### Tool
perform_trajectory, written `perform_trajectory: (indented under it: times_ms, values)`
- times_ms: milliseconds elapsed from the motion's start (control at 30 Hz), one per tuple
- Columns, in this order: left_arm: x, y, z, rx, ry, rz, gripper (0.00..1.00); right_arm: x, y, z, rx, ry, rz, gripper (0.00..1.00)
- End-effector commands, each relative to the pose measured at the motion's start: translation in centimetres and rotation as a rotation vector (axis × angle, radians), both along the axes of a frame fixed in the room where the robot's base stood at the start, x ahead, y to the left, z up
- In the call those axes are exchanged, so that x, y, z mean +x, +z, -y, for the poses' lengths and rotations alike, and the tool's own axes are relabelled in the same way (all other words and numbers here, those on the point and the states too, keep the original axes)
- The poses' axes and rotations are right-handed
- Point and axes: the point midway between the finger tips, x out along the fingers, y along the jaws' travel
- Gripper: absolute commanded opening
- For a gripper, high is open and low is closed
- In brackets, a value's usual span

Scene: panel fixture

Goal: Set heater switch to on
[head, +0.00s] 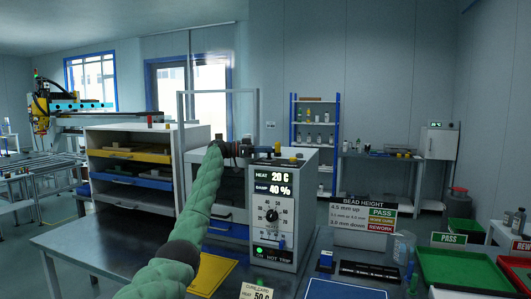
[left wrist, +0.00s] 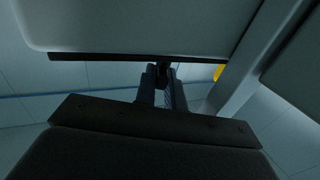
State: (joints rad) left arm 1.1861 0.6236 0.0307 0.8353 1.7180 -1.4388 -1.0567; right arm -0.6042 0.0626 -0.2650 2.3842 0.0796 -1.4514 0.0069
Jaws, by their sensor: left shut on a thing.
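The heater unit is a pale box with a control panel (head: 274,214) on its front, right of my left arm in the head view. Its display (head: 274,183) reads HEAT 20 C and DAMP 40 %. Below are a round dial with a black knob (head: 272,215), small controls and a lit green lamp (head: 259,250) by small lettering. I cannot tell the switch's setting. My left gripper (head: 241,150) is at the box's upper edge, away from these controls. In the left wrist view its fingers (left wrist: 163,88) are shut on a small dark part (left wrist: 164,72) under a pale panel (left wrist: 140,25). My right gripper is out of view.
An open shelf cabinet (head: 125,140) with coloured trays stands left of the heater.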

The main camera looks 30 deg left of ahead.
Motion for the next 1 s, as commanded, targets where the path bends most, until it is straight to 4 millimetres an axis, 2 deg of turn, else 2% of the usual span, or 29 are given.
perform_trajectory:
  times_ms: [433, 1000]
  values:
    - [0.18, 0.18, -0.21, -0.001, -0.137, 0.0, 0.0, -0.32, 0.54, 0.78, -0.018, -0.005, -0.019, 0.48]
    - [0.2, 0.14, -0.2, 0.001, -0.154, 0.001, 0.0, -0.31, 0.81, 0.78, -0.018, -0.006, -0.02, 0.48]
